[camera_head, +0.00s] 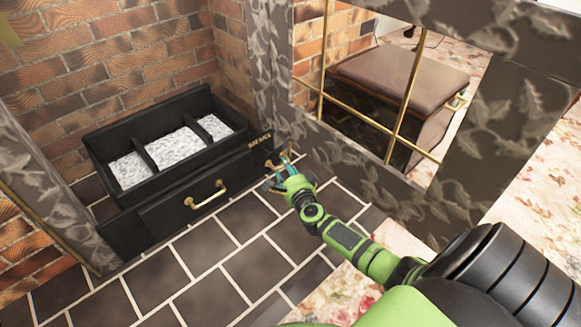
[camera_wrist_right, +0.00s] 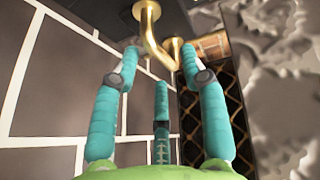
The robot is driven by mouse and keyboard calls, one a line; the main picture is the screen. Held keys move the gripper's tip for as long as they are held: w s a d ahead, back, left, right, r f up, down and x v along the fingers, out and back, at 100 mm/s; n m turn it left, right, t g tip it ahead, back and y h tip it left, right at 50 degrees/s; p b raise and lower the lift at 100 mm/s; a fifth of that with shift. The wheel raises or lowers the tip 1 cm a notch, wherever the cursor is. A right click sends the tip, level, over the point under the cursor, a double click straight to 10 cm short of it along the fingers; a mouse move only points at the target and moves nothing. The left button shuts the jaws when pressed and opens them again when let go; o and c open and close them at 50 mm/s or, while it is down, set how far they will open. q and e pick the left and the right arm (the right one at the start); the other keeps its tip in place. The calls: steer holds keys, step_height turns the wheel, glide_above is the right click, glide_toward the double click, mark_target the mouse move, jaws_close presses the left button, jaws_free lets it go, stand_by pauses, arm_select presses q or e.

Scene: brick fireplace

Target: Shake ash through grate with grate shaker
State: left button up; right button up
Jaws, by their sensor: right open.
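The black grate box (camera_head: 152,154) sits in the fireplace opening, its sections holding pale grey ash (camera_head: 175,149). A gold label (camera_head: 260,140), which seems to read "SHAKE", is on its front right. The brass grate shaker handle (camera_wrist_right: 149,32) appears between the fingertips in the right wrist view. In the head view the handle is small and partly hidden by my gripper. My right gripper (camera_head: 280,171) is at the grate's front right corner, with its teal fingers spread around the handle. I cannot tell whether they touch it. My left gripper is not in view.
A black drawer front with a brass pull (camera_head: 206,195) is below the grate. Dark tiles (camera_head: 215,262) lie free in front. A dark stone surround (camera_head: 360,178) stands close to my right gripper.

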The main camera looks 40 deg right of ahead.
steer(key=v, duration=0.6)
steer(key=shift+s, duration=0.25)
steer(key=shift+a+r, duration=0.1)
